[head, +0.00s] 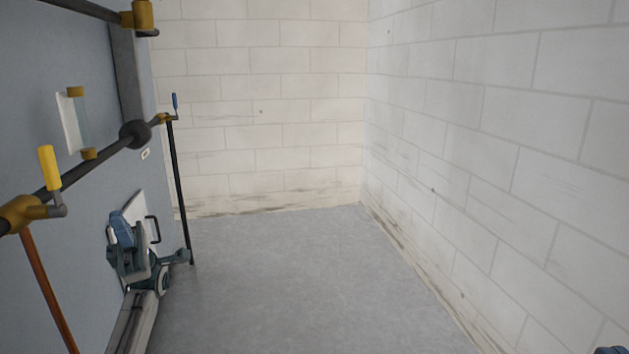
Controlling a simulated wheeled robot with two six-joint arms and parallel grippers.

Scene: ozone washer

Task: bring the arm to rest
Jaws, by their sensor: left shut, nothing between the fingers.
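My left gripper (182,257) is at the lower left of the head view, small and partly mixed with the dark parts around it. It is shut and holds nothing. It is close to the lower end of a thin black rod (178,185); I cannot tell whether they touch. My right gripper does not show.
A blue-grey panel (50,130) fills the left side, with dark pipes and yellow-handled valves (47,167) in front. White block walls (265,110) close the back and right. The grey floor (290,290) between is clear.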

